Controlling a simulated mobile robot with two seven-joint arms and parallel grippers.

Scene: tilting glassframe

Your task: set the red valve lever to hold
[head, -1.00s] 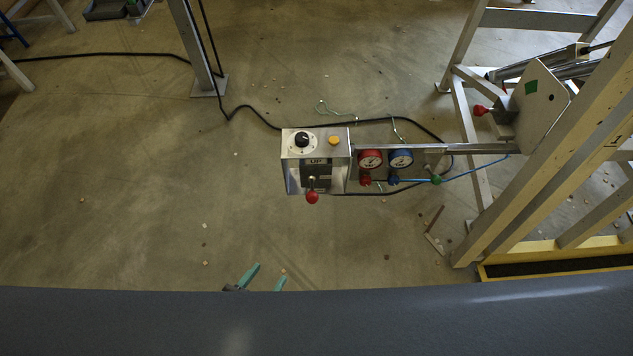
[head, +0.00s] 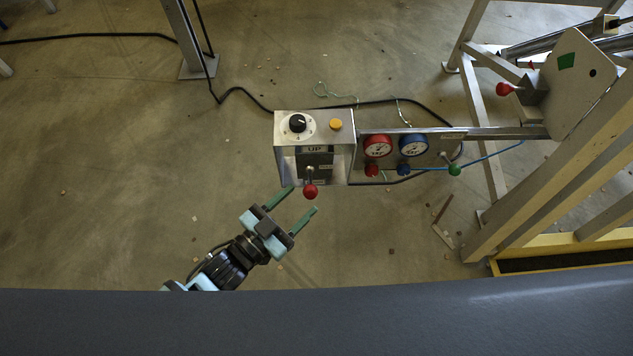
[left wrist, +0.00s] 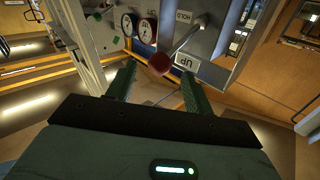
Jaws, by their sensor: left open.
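The red-knobbed lever (head: 310,190) stands out from the front of a metal control box (head: 285,155). An "UP" label shows behind it in the head view. In the left wrist view the lever's red ball (left wrist: 160,64) is at the end of a metal rod, with a "HOLD" label (left wrist: 183,17) and an "UP" label (left wrist: 187,64) on the panel. I cannot tell which setting the lever is in. My left gripper (head: 302,199) is open, its green fingertips near the ball, one toward either side. I see no clear contact. My right gripper is out of view.
The box also carries a black dial (head: 297,123) and a yellow button (head: 336,125). A red gauge (head: 377,146) and a blue gauge (head: 413,145) sit right of it. Another red knob (head: 504,89) is on the frame at right. Floor left of the box is mostly open.

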